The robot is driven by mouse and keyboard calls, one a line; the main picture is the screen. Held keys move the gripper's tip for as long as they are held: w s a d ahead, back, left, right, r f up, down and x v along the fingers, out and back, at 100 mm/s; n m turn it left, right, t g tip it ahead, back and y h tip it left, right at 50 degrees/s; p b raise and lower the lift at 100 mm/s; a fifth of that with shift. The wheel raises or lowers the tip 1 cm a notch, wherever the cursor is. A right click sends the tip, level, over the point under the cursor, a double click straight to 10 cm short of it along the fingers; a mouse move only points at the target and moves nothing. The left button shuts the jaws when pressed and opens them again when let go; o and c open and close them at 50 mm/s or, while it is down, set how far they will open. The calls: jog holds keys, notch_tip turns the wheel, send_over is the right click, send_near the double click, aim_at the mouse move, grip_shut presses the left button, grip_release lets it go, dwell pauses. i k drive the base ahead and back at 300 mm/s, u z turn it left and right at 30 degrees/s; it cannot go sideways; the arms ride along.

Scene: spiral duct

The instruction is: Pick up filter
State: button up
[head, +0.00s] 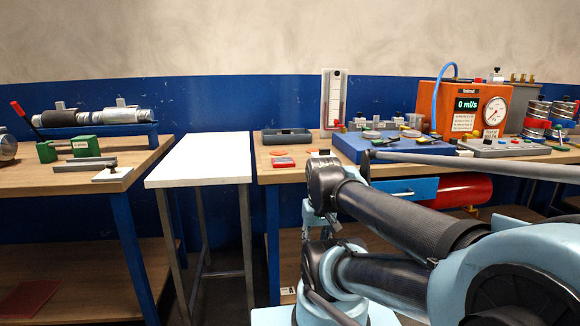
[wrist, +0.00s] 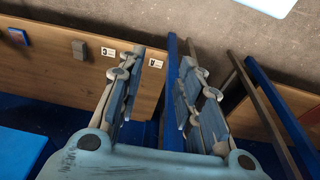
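I cannot tell for sure which thing is the filter. Small round pieces (head: 372,134) sit on the blue case (head: 352,150) on the right bench, and they are too small to identify. My gripper (wrist: 160,82) shows in the wrist view with its two fingers wide apart and nothing between them. It points down past a wooden shelf board with small labels and blue posts. In the head view my arm covers part of the right bench, and the fingers cannot be made out.
A white table (head: 200,158) stands bare between the left bench (head: 150,163) and the right bench (head: 285,174).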

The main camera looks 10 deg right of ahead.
aim_at(323, 152)
jog(key=z, duration=1.25)
jog(key=k, duration=1.2)
jog(key=u, duration=0.7)
jog(key=i, duration=1)
jog(key=z, duration=0.05)
